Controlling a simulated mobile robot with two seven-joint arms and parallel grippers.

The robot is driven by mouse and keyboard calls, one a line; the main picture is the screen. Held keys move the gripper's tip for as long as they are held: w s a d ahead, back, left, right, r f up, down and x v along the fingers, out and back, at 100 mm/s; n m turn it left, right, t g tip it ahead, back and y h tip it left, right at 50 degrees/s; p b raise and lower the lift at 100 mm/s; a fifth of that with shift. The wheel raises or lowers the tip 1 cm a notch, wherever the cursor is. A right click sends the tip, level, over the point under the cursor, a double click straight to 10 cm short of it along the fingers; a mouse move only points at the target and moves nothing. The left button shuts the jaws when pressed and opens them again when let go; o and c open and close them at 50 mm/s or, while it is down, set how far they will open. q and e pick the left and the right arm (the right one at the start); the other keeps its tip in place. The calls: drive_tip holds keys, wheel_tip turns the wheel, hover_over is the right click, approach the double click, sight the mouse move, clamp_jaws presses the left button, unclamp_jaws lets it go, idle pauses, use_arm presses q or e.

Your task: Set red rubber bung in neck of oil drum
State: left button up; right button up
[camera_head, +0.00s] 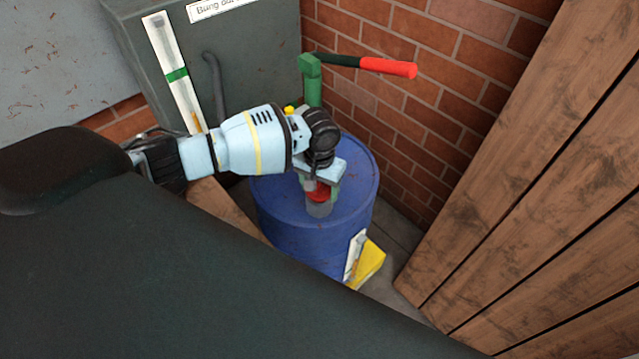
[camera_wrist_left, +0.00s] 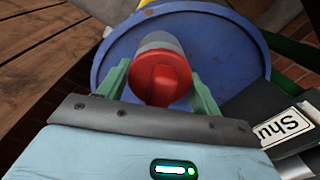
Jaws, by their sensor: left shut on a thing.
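The blue oil drum (camera_head: 275,215) stands upright against the brick wall in the head view. Its grey neck (camera_head: 319,209) rises from the top, and it also shows in the left wrist view (camera_wrist_left: 160,42). My left gripper (camera_head: 322,188) points down over the neck, shut on the red rubber bung (camera_head: 320,193). In the left wrist view the bung (camera_wrist_left: 160,75) sits between the green fingers and lines up roughly with the neck. The bung is at the neck's upper end; I cannot tell whether it is inside or just above. My right gripper is not in view.
A green post (camera_head: 311,85) with a red-ended lever (camera_head: 388,67) rises behind my left gripper. A grey cabinet (camera_head: 125,30) stands behind left. Wooden planks (camera_head: 540,200) close off the right. A yellow wedge (camera_head: 370,264) is by the drum's foot.

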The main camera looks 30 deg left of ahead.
use_arm(q)
drive_tip(key=shift+f, duration=0.2)
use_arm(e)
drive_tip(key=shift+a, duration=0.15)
use_arm(q)
drive_tip(key=shift+s+f, duration=0.1)
drive_tip(key=shift+f, duration=0.1)
